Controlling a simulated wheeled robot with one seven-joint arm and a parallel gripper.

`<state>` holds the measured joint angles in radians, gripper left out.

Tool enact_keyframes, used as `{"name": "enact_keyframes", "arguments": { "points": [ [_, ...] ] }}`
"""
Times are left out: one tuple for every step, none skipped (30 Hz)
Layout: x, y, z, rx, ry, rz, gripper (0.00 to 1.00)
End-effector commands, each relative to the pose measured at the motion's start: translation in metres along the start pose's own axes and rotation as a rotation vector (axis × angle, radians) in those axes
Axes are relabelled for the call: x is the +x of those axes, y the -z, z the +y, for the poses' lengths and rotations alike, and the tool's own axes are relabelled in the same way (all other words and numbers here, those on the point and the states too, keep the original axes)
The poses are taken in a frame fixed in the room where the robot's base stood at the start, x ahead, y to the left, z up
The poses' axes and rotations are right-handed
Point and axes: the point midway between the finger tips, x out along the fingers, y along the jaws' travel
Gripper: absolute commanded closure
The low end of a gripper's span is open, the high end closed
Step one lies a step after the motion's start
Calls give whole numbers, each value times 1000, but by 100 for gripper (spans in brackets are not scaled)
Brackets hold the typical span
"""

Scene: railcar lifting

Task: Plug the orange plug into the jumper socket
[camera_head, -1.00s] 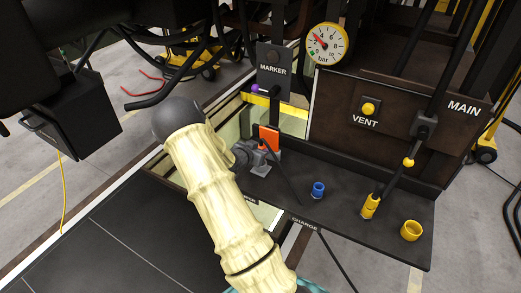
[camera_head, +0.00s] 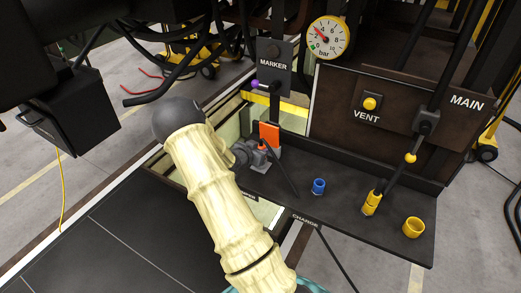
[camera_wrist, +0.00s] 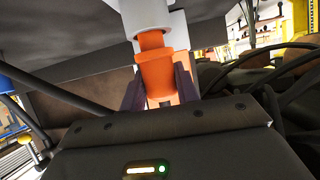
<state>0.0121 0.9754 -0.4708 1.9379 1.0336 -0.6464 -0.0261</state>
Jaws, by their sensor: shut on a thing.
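In the wrist view my gripper (camera_wrist: 159,82) is shut on the orange plug (camera_wrist: 160,70), with a dark finger on each side. The plug's narrower far end meets the mouth of a pale grey round socket (camera_wrist: 147,15). It appears to enter that mouth; how deep, I cannot tell. In the head view a grey fitting (camera_head: 245,152) with a flat orange piece (camera_head: 269,134) stands at the shelf's left end. My arm hides part of that area, and I cannot make out my gripper's fingers there.
A black cord (camera_head: 282,170) hangs beside the grey fitting. The dark shelf (camera_head: 335,215) carries a blue fitting (camera_head: 318,186), a yellow connector (camera_head: 371,202) and a yellow ring (camera_head: 413,227). Above are the gauge (camera_head: 328,38) and VENT button (camera_head: 369,103). In the wrist view, dark cables (camera_wrist: 285,85) crowd the right.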

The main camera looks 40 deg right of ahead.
Motion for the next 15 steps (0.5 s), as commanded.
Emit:
{"name": "enact_keyframes", "arguments": {
  "points": [
    [1,-1,0,0,0,1,95],
    [1,-2,0,0,0,1,95],
    [2,-3,0,0,0,1,95],
    [2,-3,0,0,0,1,95],
    [2,-4,0,0,0,1,95],
    [2,-4,0,0,0,1,95],
    [3,-5,0,0,0,1,95],
    [3,-6,0,0,0,1,95],
    [3,-6,0,0,0,1,95],
    [4,-7,0,0,0,1,95],
    [4,-7,0,0,0,1,95],
    [4,-8,0,0,0,1,95],
    [4,-8,0,0,0,1,95],
    [5,-9,0,0,0,1,95],
    [5,-10,0,0,0,1,95]
  ]
}}
